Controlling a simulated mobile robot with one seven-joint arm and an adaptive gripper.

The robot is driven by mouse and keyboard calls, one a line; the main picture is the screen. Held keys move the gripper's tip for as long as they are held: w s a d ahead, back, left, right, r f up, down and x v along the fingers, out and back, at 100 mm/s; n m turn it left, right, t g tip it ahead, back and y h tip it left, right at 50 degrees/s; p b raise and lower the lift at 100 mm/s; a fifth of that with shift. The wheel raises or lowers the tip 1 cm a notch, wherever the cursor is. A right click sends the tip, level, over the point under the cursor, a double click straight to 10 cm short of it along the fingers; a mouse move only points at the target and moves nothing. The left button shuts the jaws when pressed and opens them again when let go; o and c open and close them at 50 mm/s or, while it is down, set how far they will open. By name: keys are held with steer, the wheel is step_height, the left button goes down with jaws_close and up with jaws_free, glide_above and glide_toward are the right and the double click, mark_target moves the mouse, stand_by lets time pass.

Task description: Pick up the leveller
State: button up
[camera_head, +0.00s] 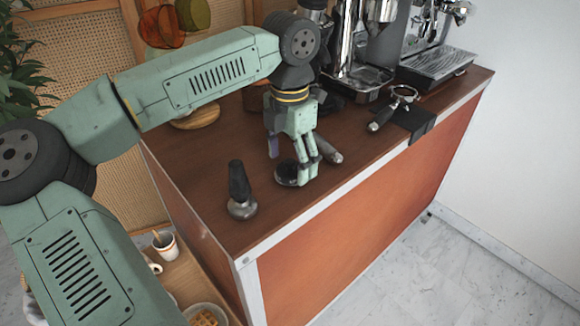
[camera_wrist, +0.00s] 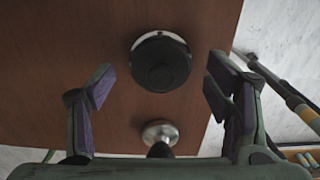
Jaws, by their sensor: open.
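The leveller, which I take to be the round black puck (camera_head: 286,174), stands on the brown cart top near its front edge. In the wrist view, it shows as a dark disc with a raised knob (camera_wrist: 160,62), ahead of the space between the fingers. My gripper (camera_head: 290,162) points down just over it, open, with one finger to each side. In the wrist view, the spread fingers of my gripper (camera_wrist: 160,88) have nothing between their pads. In the head view, a finger partly hides the leveller. I cannot tell the exact height gap.
A tamper (camera_head: 240,190) with a black handle and metal base stands upright left of the leveller, and close below it in the wrist view (camera_wrist: 160,132). A dark-handled tool (camera_head: 328,150) lies just behind the gripper. A portafilter (camera_head: 397,100) and espresso machine (camera_head: 360,75) are further right.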

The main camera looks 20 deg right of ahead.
steer(key=shift+f, duration=0.35)
steer(key=shift+c, duration=0.3)
steer(key=c, duration=1.3)
steer(key=shift+r, duration=0.1)
steer(key=shift+r+b, duration=0.5)
steer(key=shift+r, duration=0.3)
steer(key=shift+s+d+r+b, duration=0.15)
steer(key=shift+s+r+b, duration=0.4)
steer(key=shift+r, duration=0.25)
steer(key=s+b, duration=0.1)
steer(key=s, duration=0.4)
steer(key=s+d+r+b, duration=0.1)
steer(key=s, duration=0.4)
steer(key=s+d+b, duration=0.1)
steer(key=s+b, duration=0.1)
steer(key=s, duration=0.2)
steer(key=shift+s+d+r, duration=0.2)
steer(key=shift+s+r, duration=0.15)
steer(key=shift+s, duration=0.05)
